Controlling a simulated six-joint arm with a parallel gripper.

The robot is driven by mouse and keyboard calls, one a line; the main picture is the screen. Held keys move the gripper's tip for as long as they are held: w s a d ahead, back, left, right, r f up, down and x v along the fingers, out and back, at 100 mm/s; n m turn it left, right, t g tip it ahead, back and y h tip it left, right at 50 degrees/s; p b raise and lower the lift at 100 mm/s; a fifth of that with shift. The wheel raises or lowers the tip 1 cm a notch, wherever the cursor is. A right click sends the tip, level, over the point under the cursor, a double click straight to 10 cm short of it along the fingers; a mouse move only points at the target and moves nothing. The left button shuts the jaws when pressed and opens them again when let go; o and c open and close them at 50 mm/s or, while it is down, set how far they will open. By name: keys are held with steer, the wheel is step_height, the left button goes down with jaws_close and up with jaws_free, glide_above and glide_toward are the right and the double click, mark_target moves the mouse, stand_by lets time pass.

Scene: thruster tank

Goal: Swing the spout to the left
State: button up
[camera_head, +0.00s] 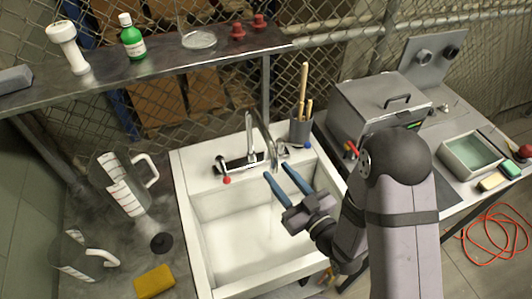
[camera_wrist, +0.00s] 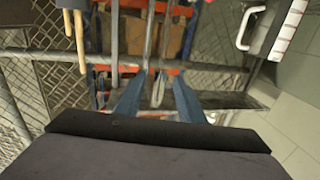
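The metal spout (camera_head: 262,125) rises in a tall bend from the back rim of the white sink (camera_head: 186,215), and its outlet arm comes down towards the right over the basin. My gripper (camera_head: 276,171) is over the basin, with its two blue fingers apart and pointing to the back of the sink near the lower end of the spout. In the wrist view the bend of the spout (camera_wrist: 158,90) shows between the fingertips of my gripper (camera_wrist: 157,92). It lies in the gap, but I cannot tell whether a finger touches it.
A red-tipped tap handle (camera_head: 227,180) is left of the spout and a blue-tipped one (camera_head: 308,145) is right. A holder with wooden-handled tools (camera_head: 301,130) stands behind right. Measuring jugs (camera_head: 125,190) and a yellow sponge (camera_head: 154,282) are on the left counter.

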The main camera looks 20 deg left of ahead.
steer(key=shift+w+a+f+b, duration=0.1)
steer(key=shift+b, duration=0.4)
steer(key=b, duration=0.1)
steer(key=a+b, duration=0.1)
steer(key=b, duration=0.1)
steer(key=shift+w+f+b, duration=0.25)
steer(key=shift+w+b, duration=0.05)
steer(key=b, duration=0.2)
steer(key=shift+w+a+r+b, duration=0.1)
steer(key=shift+w+a+b, duration=0.15)
steer(key=shift+b, duration=0.15)
steer(key=shift+a+b, duration=0.2)
steer(key=shift+b, duration=0.85)
steer(key=shift+p+x, duration=1.35)
steer(key=shift+x, duration=1.1)
steer(key=shift+r, duration=0.2)
jaws_close()
